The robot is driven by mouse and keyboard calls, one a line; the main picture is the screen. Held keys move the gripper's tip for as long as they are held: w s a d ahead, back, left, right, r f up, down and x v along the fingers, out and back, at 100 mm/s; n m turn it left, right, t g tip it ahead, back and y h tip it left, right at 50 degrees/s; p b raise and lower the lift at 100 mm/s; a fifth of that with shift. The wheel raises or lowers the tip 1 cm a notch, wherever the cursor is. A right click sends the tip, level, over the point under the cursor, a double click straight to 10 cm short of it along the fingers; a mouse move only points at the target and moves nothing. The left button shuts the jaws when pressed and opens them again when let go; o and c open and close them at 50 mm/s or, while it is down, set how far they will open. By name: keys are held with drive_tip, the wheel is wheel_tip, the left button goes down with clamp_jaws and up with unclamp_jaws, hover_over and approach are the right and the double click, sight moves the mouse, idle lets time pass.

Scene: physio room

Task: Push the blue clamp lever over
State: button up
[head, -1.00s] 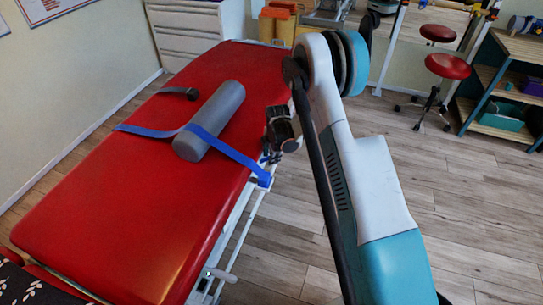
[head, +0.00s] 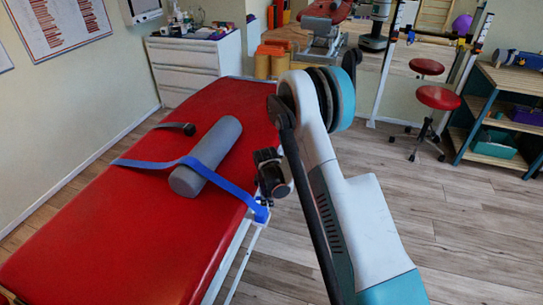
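The blue clamp lever (head: 262,214) is at the right edge of the red treatment table (head: 120,240), where the blue strap ends. It is small here, and I cannot tell which way it is tipped. The blue strap (head: 228,188) runs from it over a grey foam roller (head: 207,155) lying on the table. My gripper (head: 264,200) points down at the table edge, just above or beside the clamp. Its fingers are small and dark, partly lost against the clamp, so I cannot tell if they touch it or are open.
A black-ended strap piece (head: 178,128) lies beyond the roller. Red stools (head: 438,98) and a wooden shelf (head: 500,115) are at the right. The wooden floor right of my arm is clear.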

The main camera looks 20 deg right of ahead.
drive_tip(key=s+a+r+m+p, duration=0.1)
drive_tip(key=s+r+m, duration=0.2)
drive_tip(key=r, duration=1.2)
drive_tip(key=s+a+r+m+t+p, duration=0.1)
drive_tip(key=s+r, duration=0.5)
drive_tip(key=r, duration=0.8)
drive_tip(key=shift+s+r+m+t+p, duration=0.3)
drive_tip(key=shift+s+r+m+p, duration=0.1)
drive_tip(key=shift+m+p, duration=0.4)
drive_tip(key=w+f+n+b, duration=0.1)
drive_tip(key=w+f, duration=0.2)
drive_tip(key=f, duration=0.7)
drive_tip(key=w+f+n+g+b, duration=0.1)
drive_tip(key=w+f, duration=0.2)
drive_tip(key=f, duration=0.7)
drive_tip(key=w+f+n+b, duration=0.1)
drive_tip(key=w+f, duration=0.2)
drive_tip(key=f, duration=0.7)
drive_tip(key=shift+d+g+b, duration=0.3)
drive_tip(key=shift+d+g, duration=0.1)
